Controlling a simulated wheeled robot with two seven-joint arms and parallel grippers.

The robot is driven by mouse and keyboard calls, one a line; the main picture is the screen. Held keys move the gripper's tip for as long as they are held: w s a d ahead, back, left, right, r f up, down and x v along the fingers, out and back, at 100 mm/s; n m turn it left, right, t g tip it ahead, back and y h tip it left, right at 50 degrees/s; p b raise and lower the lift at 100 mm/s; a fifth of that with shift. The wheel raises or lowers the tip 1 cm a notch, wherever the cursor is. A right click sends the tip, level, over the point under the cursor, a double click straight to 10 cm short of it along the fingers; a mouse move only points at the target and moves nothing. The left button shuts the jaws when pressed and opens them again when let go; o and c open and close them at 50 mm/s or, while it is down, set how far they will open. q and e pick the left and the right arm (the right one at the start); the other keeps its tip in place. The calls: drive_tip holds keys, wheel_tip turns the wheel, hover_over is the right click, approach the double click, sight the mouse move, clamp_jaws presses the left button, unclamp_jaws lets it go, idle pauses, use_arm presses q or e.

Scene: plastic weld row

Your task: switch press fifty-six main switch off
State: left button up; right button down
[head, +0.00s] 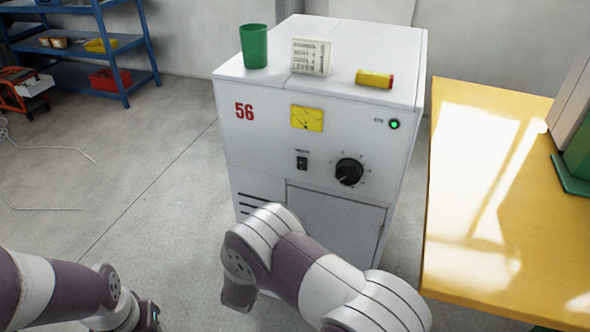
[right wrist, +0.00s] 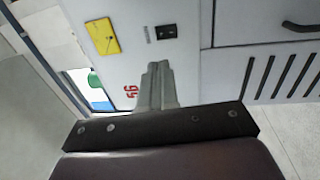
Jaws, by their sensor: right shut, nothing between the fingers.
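The white press cabinet (head: 262,150) marked 56 stands in the middle of the head view. Its small black main switch (head: 302,163) sits below the yellow meter (head: 307,119), left of a black dial (head: 349,172). A green lamp (head: 394,124) is lit at the upper right. In the right wrist view the switch (right wrist: 166,31) lies beyond the fingertips, apart from them in the picture. My right gripper (right wrist: 158,68) is shut and empty, pointing at the front panel. Its fingers are hidden in the head view. My left arm is low left, its fingers not visible.
A green cup (head: 254,46), a sign card (head: 311,57) and a yellow-red cylinder (head: 374,79) are on top of the cabinet. A yellow table (head: 480,210) stands close on the right. Blue shelves (head: 110,50) stand far left; the floor between is mostly clear.

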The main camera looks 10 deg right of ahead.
approach(302, 163)
drive_tip(key=x, duration=0.6)
drive_tip(key=shift+w+d+r, duration=0.1)
drive_tip(key=shift+w+d, duration=0.1)
drive_tip(key=shift+w, duration=0.15)
